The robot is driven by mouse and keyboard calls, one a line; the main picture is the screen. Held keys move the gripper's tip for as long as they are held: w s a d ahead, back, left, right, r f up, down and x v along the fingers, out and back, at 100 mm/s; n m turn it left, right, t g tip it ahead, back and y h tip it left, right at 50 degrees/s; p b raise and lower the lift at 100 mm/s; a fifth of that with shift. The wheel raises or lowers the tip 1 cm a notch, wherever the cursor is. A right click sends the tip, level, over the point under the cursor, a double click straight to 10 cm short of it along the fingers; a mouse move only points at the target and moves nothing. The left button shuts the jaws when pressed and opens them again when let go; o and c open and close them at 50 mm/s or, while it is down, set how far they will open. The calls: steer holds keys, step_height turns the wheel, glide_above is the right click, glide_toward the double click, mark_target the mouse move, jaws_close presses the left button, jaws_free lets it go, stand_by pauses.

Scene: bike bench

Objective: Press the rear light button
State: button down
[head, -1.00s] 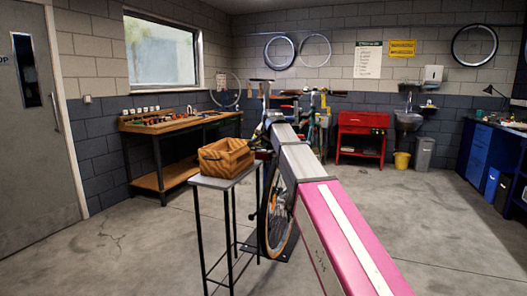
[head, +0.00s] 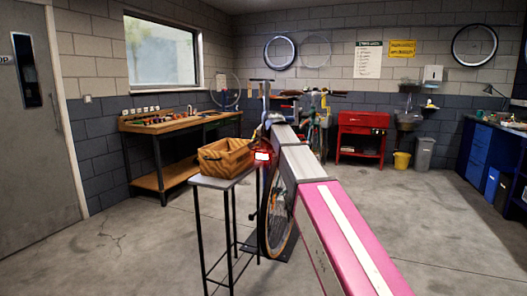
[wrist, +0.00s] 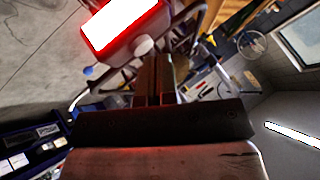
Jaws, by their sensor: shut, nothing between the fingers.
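The rear light (head: 262,156) glows red and white in the head view, beside the end of my arm and to the right of a wooden crate. In the wrist view the lit rear light (wrist: 118,22) fills the top left, with a pale round button (wrist: 143,46) on its housing. My gripper (wrist: 156,58) is shut and empty, its fingertips right by the button. I cannot tell whether they touch it. The bike's wheel (head: 277,215) shows below my arm in the head view; much of the bike is hidden behind the arm.
The wooden crate (head: 226,156) stands on a small tall table (head: 208,181) just left of the light. A workbench (head: 178,123) with tools is along the back left wall. A red tool cabinet (head: 361,133) stands at the back. The floor at left and right is open.

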steer(key=shift+r, duration=0.4)
steer(key=shift+r, duration=3)
